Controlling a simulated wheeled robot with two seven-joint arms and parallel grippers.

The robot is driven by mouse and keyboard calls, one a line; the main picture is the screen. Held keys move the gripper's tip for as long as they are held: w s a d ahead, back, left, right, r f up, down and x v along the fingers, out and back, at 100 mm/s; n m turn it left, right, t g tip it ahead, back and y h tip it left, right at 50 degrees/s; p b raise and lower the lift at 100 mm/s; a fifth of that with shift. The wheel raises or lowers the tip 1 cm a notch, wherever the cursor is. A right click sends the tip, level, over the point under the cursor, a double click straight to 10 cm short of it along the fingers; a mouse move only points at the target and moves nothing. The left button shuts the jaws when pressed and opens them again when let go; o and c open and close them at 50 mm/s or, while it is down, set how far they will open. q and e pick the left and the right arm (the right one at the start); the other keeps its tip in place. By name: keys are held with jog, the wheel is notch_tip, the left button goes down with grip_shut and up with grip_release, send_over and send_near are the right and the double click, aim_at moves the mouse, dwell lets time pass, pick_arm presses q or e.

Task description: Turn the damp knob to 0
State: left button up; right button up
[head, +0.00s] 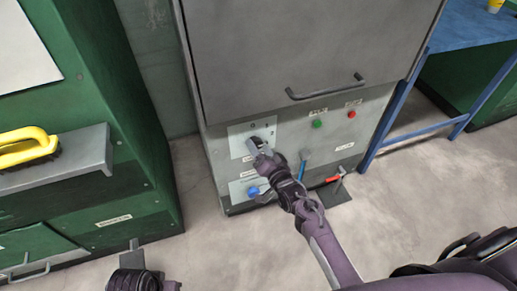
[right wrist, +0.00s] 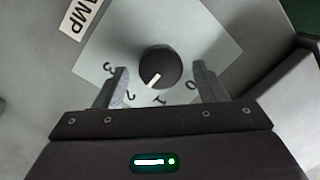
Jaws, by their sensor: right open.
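The damp knob (right wrist: 160,67) is round and black with a white pointer line, on a pale square plate (right wrist: 205,48). The pointer aims down-left in the right wrist view, between the 2 and the 1. The dial marks 3, 2, 1 and 0 run along the lower side, with 0 (right wrist: 191,85) at the right. A label ending in "AMP" (right wrist: 79,16) is beside the plate. My right gripper (right wrist: 160,85) is open, its fingers to either side below the knob, apart from it. In the head view this gripper (head: 258,147) hides the knob. My left gripper (head: 134,256) is low at the left.
The grey machine front (head: 320,135) carries a green button (head: 317,123), a red button (head: 351,114), a bar handle (head: 327,88), a blue knob (head: 253,191) and a red-handled lever (head: 334,179). A green cabinet (head: 120,140) stands left, a blue-framed table (head: 470,35) right.

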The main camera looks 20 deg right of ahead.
pick_arm(q)
jog(key=shift+r, duration=0.3)
pick_arm(e)
jog(key=shift+w, duration=0.4)
jog(key=c, duration=1)
